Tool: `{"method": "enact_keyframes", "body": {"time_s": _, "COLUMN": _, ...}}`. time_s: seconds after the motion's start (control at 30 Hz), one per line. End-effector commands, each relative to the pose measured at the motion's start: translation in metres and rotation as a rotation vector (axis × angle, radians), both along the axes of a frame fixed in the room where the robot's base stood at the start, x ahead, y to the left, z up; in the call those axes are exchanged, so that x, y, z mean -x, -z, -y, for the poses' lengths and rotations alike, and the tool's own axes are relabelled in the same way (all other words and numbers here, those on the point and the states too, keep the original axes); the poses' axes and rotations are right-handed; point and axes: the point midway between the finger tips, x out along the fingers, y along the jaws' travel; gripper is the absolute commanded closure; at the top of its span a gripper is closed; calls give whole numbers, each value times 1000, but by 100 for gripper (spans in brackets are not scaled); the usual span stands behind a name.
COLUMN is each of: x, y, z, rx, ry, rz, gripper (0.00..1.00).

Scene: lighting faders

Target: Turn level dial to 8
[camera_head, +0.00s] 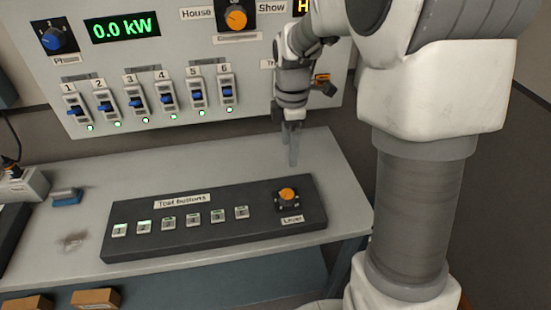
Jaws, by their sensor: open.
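My gripper (292,160) hangs above and behind the dial, fingers pointing down, open and empty. It is apart from the dial, and the dial is in full view.
The console also carries a row of several test buttons (191,220). Behind stands a grey wall panel (190,70) with numbered faders, a blue phase knob (54,40), an orange knob (236,19) and a green "0.0 kW" display (126,27).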

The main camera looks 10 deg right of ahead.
Motion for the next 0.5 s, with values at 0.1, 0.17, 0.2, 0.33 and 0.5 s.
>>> {"method": "enact_keyframes", "body": {"time_s": 0.1, "x": -1, "y": 9, "z": 0, "rx": 0, "ry": -14, "rz": -6, "gripper": 18}}
{"method": "enact_keyframes", "body": {"time_s": 0.17, "x": -1, "y": 16, "z": 0, "rx": 0, "ry": -13, "rz": -7, "gripper": 18}}
{"method": "enact_keyframes", "body": {"time_s": 0.2, "x": 0, "y": 22, "z": 0, "rx": 0, "ry": -13, "rz": -7, "gripper": 18}}
{"method": "enact_keyframes", "body": {"time_s": 0.33, "x": 0, "y": 48, "z": 0, "rx": 0, "ry": -12, "rz": -9, "gripper": 18}}
{"method": "enact_keyframes", "body": {"time_s": 0.5, "x": 0, "y": 86, "z": 0, "rx": 1, "ry": -11, "rz": -9, "gripper": 18}}
